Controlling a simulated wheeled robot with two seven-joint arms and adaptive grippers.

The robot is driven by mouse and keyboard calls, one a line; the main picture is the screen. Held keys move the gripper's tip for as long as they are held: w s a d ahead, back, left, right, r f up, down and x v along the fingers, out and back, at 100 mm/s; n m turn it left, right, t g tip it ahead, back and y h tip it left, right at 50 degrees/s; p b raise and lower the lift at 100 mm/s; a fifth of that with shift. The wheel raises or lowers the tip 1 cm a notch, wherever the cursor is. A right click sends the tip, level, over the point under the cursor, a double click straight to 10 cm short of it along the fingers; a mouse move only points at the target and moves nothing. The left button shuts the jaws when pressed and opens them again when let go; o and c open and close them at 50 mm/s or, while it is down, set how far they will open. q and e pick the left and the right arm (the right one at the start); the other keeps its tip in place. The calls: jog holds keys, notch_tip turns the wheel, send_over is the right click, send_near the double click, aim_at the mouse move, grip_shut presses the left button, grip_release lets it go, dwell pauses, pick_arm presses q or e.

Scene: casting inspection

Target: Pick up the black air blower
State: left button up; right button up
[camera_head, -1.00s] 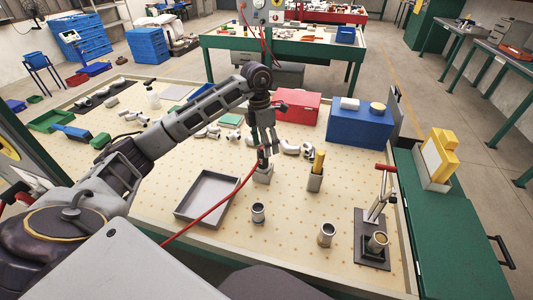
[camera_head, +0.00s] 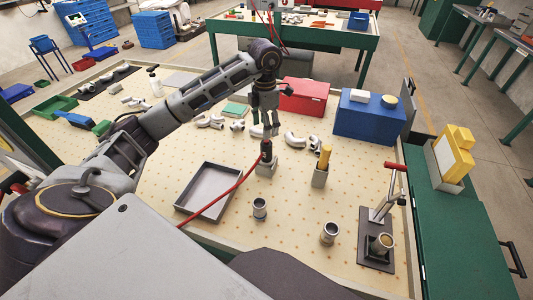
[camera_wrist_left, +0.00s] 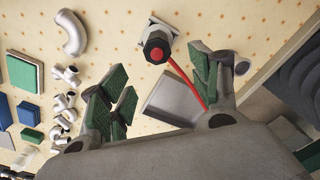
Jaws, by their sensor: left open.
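The black air blower (camera_head: 266,149) stands upright in a small grey holder (camera_head: 266,168) on the perforated table, with a red hose running from it toward the lower left. In the left wrist view the blower (camera_wrist_left: 156,47) shows from above, with a red tip, beyond the fingertips and between their lines. My left gripper (camera_head: 265,128) is above the blower, fingers pointing down. In the left wrist view its green-padded fingers (camera_wrist_left: 160,90) are wide apart and empty. I cannot tell from the head view whether the fingertips touch the blower. My right gripper is not in view.
A grey tray (camera_head: 181,207) lies left of the holder.

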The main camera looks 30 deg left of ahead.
aim_at(265, 144)
pick_arm(q)
jog(key=shift+f, duration=4.05)
jog(key=shift+w+f+p, duration=0.15)
jog(key=shift+f+p, duration=0.05)
jog(key=shift+f, duration=1.1)
jog(key=shift+w+f+p, duration=0.15)
jog(key=shift+f, duration=1.15)
jog(key=c, duration=1.3)
jog(key=shift+o, duration=0.2)
jog(key=shift+r, duration=0.1)
jog(key=shift+r, duration=4.95)
